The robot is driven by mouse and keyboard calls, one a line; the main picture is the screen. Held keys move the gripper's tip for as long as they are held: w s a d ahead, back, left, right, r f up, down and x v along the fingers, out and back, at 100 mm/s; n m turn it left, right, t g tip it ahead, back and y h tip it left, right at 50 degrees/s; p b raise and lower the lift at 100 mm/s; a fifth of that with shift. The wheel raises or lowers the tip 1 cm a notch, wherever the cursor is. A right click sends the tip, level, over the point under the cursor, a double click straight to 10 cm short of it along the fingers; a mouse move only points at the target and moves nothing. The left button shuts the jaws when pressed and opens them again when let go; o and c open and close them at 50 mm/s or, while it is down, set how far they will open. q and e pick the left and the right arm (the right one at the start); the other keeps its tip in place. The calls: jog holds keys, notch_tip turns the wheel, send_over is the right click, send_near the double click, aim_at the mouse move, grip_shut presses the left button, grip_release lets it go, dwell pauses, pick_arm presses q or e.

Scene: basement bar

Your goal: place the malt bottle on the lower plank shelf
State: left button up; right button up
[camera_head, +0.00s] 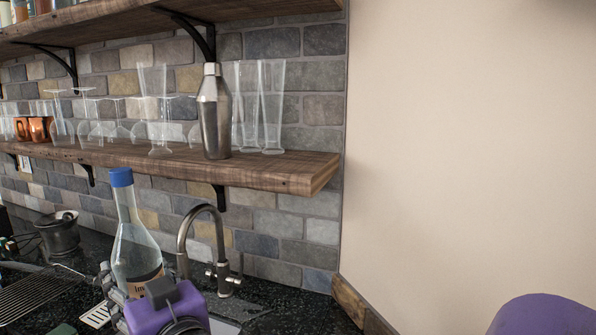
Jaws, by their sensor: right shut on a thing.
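The malt bottle (132,240) is a clear glass bottle with a blue cap and a partly hidden label. My right gripper (138,284) is shut on its lower part, and the bottle stands upright in the grip. The bottle's base is hidden behind the gripper. The lower plank shelf (290,172) is a brown wooden board on the wall, behind the bottle. The bottle's cap overlaps the shelf's front edge in the picture; I cannot tell how far apart they are. My left gripper is not in view.
The shelf holds a steel shaker (214,115), tall glasses (271,105), stemmed glasses (62,125) and copper mugs (38,128). Its right end is bare. An upper shelf (120,22) with brackets hangs above. A curved tap (190,225) rises right of the bottle.

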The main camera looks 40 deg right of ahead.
jog(key=w+r+m+h+b, duration=0.2)
jog(key=w+r+h, duration=0.25)
jog(key=r, duration=1.15)
jog(key=s+d+r+m+g+h+b, duration=0.1)
jog(key=s+d+r+m+g+h, duration=0.3)
jog(key=r, duration=0.5)
jog(key=s+d+r+m+g+h+b, duration=0.15)
jog(key=d+r+m+h, duration=0.3)
jog(key=r, duration=0.45)
jog(key=s+d+f+m+g+h, duration=0.4)
jog(key=s+d+f+g+h, duration=0.1)
jog(key=s+d+f+g, duration=0.25)
jog(key=w+a+r+p+x, duration=0.1)
jog(key=w+p+x, duration=0.15)
jog(key=x, duration=1.55)
jog(key=shift+t, duration=0.3)
jog(key=f, duration=0.4)
jog(key=w+f, duration=0.1)
jog(key=f, duration=0.2)
jog(key=shift+w+d+b, duration=0.1)
jog(key=shift+b, duration=0.3)
jog(key=shift+w+d+f, duration=0.1)
jog(key=shift+d+f, duration=0.05)
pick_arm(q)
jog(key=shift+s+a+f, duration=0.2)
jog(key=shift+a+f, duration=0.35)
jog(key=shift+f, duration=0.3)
